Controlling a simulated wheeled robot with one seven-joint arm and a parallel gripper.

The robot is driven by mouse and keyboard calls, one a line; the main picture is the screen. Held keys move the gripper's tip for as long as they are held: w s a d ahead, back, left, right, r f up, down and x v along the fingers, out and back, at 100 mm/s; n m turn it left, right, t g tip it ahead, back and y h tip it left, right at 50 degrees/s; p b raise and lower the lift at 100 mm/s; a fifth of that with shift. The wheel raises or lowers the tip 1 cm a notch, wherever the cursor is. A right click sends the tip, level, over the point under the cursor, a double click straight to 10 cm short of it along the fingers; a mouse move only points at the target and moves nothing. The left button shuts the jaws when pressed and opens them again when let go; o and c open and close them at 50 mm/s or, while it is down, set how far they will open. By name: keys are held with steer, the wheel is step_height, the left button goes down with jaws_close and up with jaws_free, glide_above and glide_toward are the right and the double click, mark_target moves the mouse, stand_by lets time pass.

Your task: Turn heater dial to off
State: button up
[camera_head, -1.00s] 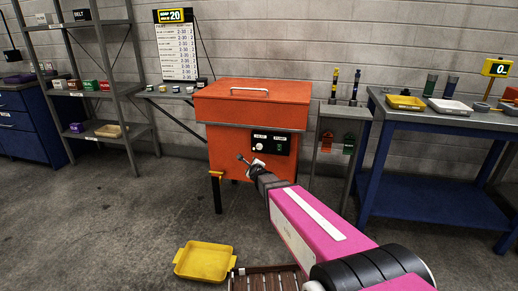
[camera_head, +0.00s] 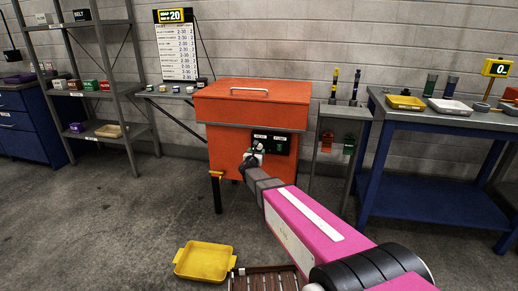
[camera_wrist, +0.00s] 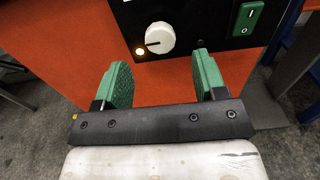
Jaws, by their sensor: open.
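The heater dial (camera_wrist: 160,36) is a round white knob on a black panel (camera_wrist: 200,14) on the front of the orange machine (camera_head: 250,103). My gripper (camera_wrist: 158,72) is open and empty, with two green pads. In the wrist view the pads stand below the dial, one to each side, apart from it. A green rocker switch (camera_wrist: 246,19) sits right of the dial.
A yellow tray (camera_head: 204,262) and a brown slatted crate (camera_head: 268,280) are on the floor in front. A small grey stand (camera_head: 330,157) is right of the machine, with a blue workbench (camera_head: 430,180) further right. A shelf rack (camera_head: 105,85) stands left.

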mark_target(259, 147)
steer(key=x, duration=0.6)
steer(key=shift+w, duration=0.15)
steer(key=c, duration=0.9)
